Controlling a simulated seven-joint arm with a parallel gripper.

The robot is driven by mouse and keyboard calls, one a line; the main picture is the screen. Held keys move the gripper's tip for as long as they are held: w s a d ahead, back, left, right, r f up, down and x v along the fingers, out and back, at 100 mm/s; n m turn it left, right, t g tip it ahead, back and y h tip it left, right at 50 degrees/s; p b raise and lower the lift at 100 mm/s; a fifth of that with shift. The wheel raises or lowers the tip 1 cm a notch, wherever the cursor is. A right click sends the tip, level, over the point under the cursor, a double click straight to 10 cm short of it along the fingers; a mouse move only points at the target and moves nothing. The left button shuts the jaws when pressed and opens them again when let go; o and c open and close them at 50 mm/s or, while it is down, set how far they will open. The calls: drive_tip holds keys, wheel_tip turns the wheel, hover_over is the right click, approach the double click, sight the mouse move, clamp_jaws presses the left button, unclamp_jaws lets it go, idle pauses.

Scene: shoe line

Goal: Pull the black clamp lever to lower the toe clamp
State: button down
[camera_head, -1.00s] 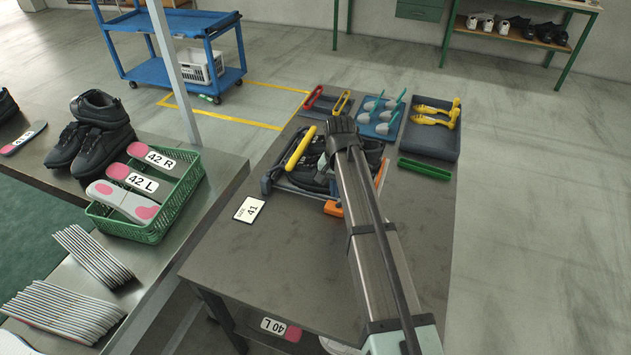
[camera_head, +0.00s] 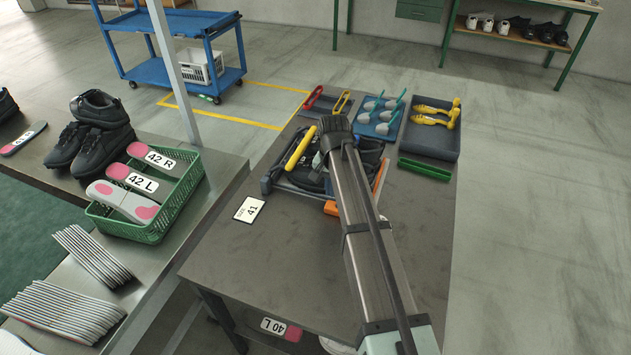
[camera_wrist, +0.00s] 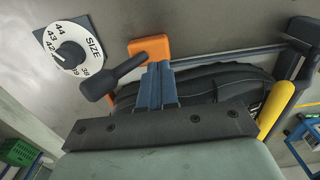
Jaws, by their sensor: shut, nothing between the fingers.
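The black clamp lever (camera_wrist: 112,78) shows in the wrist view, with a thick dark end at lower left and a thinner rod running up toward an orange block (camera_wrist: 150,46). My gripper (camera_wrist: 158,68) is shut and empty. Its blue-grey fingers are just right of the lever in the picture, overlapping the rod's upper end; I cannot tell whether they touch. A black shoe (camera_wrist: 205,80) lies in the fixture behind the fingers. In the head view my wrist hides the lever and the fingertips. I cannot clearly pick out the toe clamp.
A SIZE dial (camera_wrist: 70,52) is left of the lever. A yellow bar (camera_head: 300,148) crosses the fixture's left side. A blue tray of tools (camera_head: 379,117), a dark tray (camera_head: 433,142) and a green block (camera_head: 424,169) are behind.

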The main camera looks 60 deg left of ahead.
wheel_tip(320, 180, up, 9)
idle(1.3)
idle(0.5)
